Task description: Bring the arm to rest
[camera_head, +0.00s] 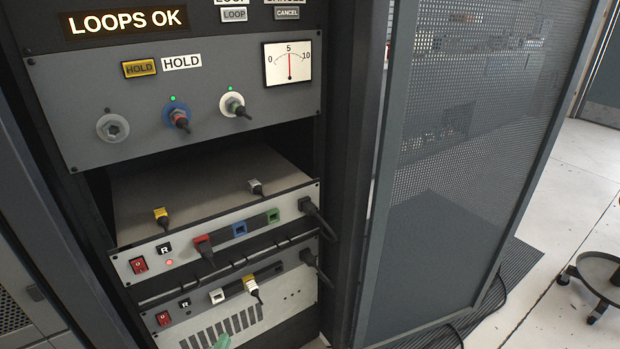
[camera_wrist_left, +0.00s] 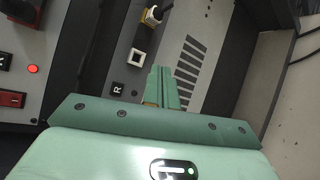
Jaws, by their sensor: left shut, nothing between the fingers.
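My left gripper (camera_head: 222,342) shows only as a small green tip at the bottom edge of the head view, in front of the lower rack unit (camera_head: 190,322). In the left wrist view its fingers (camera_wrist_left: 161,88) are shut together with nothing between them. They point toward the vented front of a rack unit (camera_wrist_left: 210,50). The rest of the left arm is hidden from the head view. My right gripper is in neither view.
The upper rack unit (camera_head: 187,252) carries several coloured ports and cables. A perforated door (camera_head: 450,180) stands at right. A wheeled stool base (camera_head: 600,275) is at far right, with open floor nearby.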

